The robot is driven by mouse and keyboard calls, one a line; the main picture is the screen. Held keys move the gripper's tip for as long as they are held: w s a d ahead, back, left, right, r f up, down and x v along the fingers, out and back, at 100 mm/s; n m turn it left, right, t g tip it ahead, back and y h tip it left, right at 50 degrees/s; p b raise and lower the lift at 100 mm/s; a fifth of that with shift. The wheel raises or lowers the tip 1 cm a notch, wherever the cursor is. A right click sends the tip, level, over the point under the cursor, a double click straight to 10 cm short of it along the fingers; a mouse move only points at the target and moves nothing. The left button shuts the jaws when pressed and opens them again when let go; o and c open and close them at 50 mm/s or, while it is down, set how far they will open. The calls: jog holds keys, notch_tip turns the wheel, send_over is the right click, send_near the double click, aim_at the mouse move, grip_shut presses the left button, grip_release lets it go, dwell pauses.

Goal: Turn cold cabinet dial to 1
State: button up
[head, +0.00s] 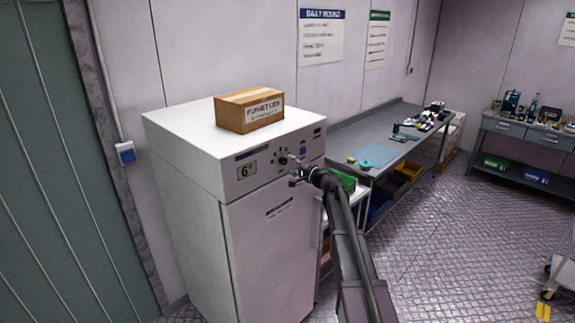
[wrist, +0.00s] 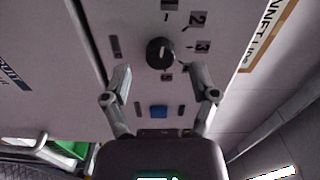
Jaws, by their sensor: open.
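The cold cabinet (head: 270,245) is a tall white unit at left centre in the head view. Its black round dial (head: 282,159) sits on the upper front panel. In the wrist view the dial (wrist: 160,53) is just above the line between my fingertips, with number plates 2 (wrist: 197,19) and 3 (wrist: 203,46) beside it. Another plate is cut off at the top edge. The dial's exact setting is too small to tell. My gripper (head: 296,172) is open and empty in front of the panel; in the wrist view its fingers (wrist: 161,72) are spread wide, apart from the dial.
A blue square (wrist: 158,111) and small dark marks are on the panel near the dial. A cardboard box (head: 249,110) sits on the cabinet top. A grey workbench (head: 380,150) with several items stands to the right. The floor (head: 450,230) at right is mostly clear.

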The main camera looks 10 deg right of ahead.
jog(key=v, duration=1)
jog(key=s+a+f+n+g+h+b, duration=0.1)
jog(key=s+a+f+n+g+b, duration=0.3)
jog(key=s+a+f, duration=0.35)
jog(key=s+a+f+n+g+h+b, duration=0.1)
jog(key=s+a+f+n+g+b, duration=0.3)
jog(key=s+f, duration=0.55)
jog(key=s+d+f+n+g+h+b, duration=0.2)
jog(key=s+f+g+h+b, duration=0.3)
jog(key=s+f, duration=1)
jog(key=s+d+g+h, duration=0.1)
jog(key=s+h, duration=0.1)
jog(key=h, duration=0.1)
jog(key=shift+s+d+g+h, duration=0.25)
jog(key=shift+s+g+h, duration=0.05)
jog(key=shift+s, duration=0.1)
jog(key=shift+c, duration=0.2)
